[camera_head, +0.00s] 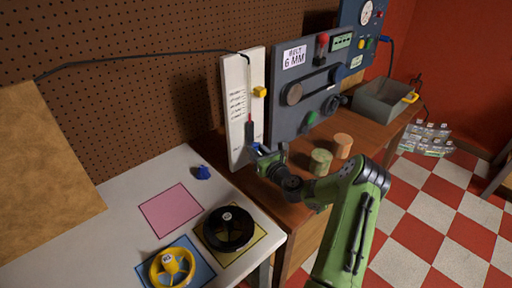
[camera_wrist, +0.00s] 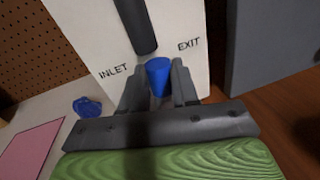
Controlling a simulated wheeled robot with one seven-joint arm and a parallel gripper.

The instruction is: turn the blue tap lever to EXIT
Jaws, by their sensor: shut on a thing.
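The blue tap lever (camera_wrist: 158,76) shows in the wrist view between the fingers of my gripper (camera_wrist: 159,88), which is shut on it. The lever stands below a dark vertical pipe (camera_wrist: 136,25) on a white panel (camera_wrist: 195,20). The word INLET is printed to the left of the lever and EXIT to the right. The lever lies between the two words, a little below them. In the head view my gripper (camera_head: 262,158) is at the foot of the white panel (camera_head: 238,85), and it mostly hides the lever.
A blue piece (camera_head: 202,172) lies on the white table left of my gripper. A black ring (camera_head: 228,229) and a yellow rotor (camera_head: 172,267) sit on coloured squares. A grey machine panel (camera_head: 290,110) stands right of the white panel, with two short cylinders (camera_head: 320,161) before it.

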